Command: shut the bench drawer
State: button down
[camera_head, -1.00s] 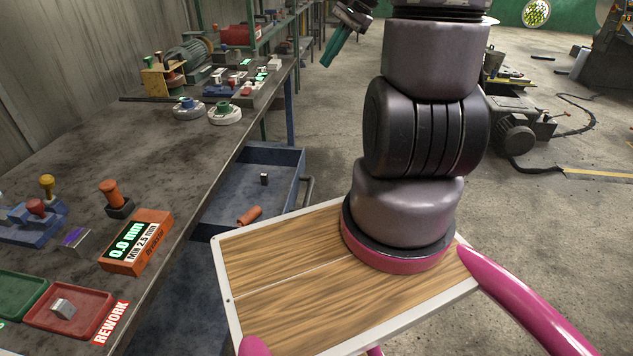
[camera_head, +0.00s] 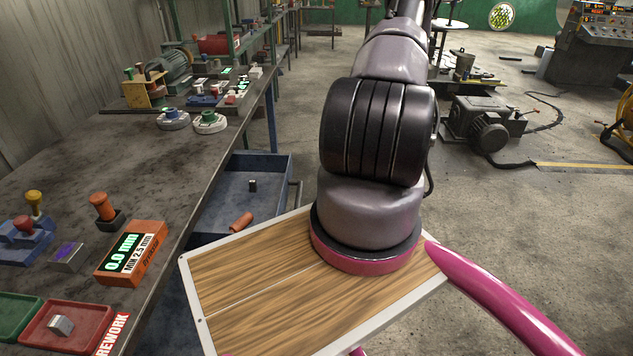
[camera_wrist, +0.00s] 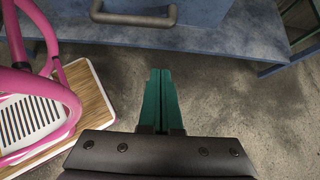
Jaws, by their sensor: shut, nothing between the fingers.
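The bench drawer (camera_head: 270,173) is a blue metal tray pulled out from under the bench, in the middle of the head view. A small dark block (camera_head: 253,186) and an orange cylinder (camera_head: 241,221) lie in it. Its grey bar handle (camera_wrist: 134,15) shows at the top of the wrist view, on the drawer's blue front. My gripper (camera_wrist: 161,72) has green fingers, shut together with nothing between them. They point toward the drawer front, a little below and right of the handle in the picture, and appear apart from it. The gripper is out of sight in the head view.
The bench (camera_head: 120,185) along the left carries an orange gauge (camera_head: 132,253), stamps, a red tray (camera_head: 68,328), a green tray and round dials. A grey motor (camera_head: 487,125) stands on the floor at right.

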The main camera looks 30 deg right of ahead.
jog(key=w+a+f, duration=0.5)
jog(key=w+a, duration=0.1)
jog(key=a, duration=0.3)
jog(key=shift+w+a+f, duration=0.15)
jog(key=shift+a+f, duration=0.05)
jog(key=shift+f, duration=0.15)
jog(key=shift+a, duration=0.1)
